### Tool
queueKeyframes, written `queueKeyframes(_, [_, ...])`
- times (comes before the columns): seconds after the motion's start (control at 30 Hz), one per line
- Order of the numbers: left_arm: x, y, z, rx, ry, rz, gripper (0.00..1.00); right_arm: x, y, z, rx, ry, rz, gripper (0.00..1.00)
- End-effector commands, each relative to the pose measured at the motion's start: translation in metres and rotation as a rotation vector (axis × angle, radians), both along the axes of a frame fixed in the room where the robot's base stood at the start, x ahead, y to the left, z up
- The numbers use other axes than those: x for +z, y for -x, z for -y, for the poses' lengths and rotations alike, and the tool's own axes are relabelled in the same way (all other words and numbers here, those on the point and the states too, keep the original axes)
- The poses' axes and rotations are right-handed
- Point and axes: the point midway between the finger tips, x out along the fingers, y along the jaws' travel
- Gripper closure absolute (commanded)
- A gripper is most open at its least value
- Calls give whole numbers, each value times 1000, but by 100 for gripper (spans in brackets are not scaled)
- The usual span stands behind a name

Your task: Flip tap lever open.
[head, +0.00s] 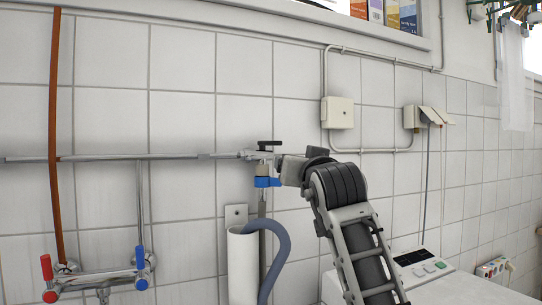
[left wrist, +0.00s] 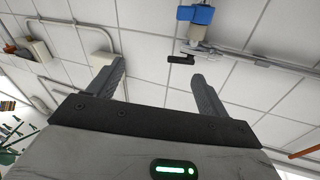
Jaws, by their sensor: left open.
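The tap (head: 262,156) sits at the end of the horizontal metal pipe on the tiled wall, with a blue part (head: 267,182) below it. Its small dark lever (head: 269,143) is on top in the head view. In the left wrist view, where the scene is upside down, the black lever (left wrist: 181,59) lies between and beyond the fingers, nearer the right one, with the blue part (left wrist: 197,14) above. My left gripper (left wrist: 157,72) is open and empty; no contact with the lever shows. In the head view its body (head: 292,170) is just right of the tap, fingers largely hidden. My right gripper is not seen.
A white standpipe (head: 242,265) with a grey-blue hose (head: 278,245) is below the tap. A junction box (head: 338,113) is up right. A red-and-blue-handled mixer (head: 100,275) is at lower left. A white appliance (head: 440,285) stands at lower right.

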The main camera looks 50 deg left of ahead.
Motion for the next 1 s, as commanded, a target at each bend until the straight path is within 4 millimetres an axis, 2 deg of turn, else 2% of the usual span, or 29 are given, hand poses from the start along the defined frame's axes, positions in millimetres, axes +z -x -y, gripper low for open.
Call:
queueKeyframes(0.03, [14,11,-2,15,36,37,22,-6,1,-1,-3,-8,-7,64])
queueKeyframes(0.13, [33,27,-6,40,89,71,22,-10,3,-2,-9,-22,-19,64])
queueKeyframes(0.23, [43,38,-8,52,122,88,22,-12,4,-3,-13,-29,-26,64])
queueKeyframes(0.37, [49,42,-12,59,136,95,22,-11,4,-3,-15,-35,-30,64])
queueKeyframes(0.57, [51,29,-35,59,137,96,22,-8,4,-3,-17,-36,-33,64])
queueKeyframes(1.0, [51,-14,-119,60,134,96,22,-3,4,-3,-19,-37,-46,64])
